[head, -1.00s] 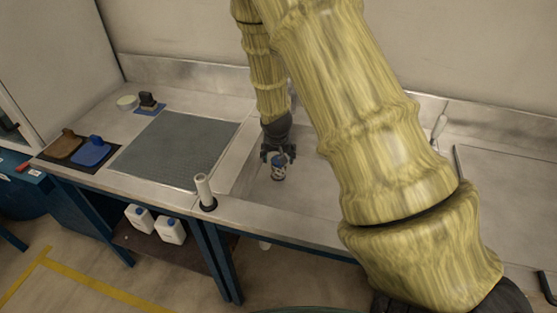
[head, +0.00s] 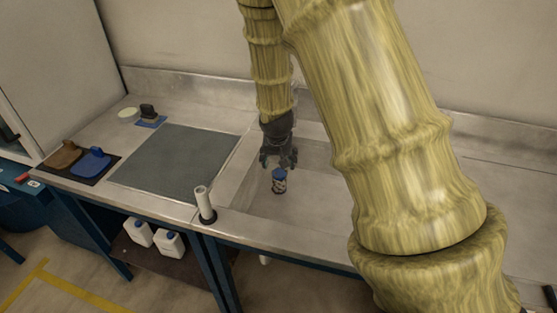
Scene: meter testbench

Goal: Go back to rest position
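My gripper (head: 279,162) hangs from my arm over the recessed part of the bench. Its fingers are spread and empty.
A white cylinder (head: 204,203) stands at the bench's front edge. A dark grey mat (head: 178,160) lies to its left. Blue (head: 91,162) and brown (head: 63,155) items lie at far left. White canisters (head: 170,243) stand below. The back wall is close behind.

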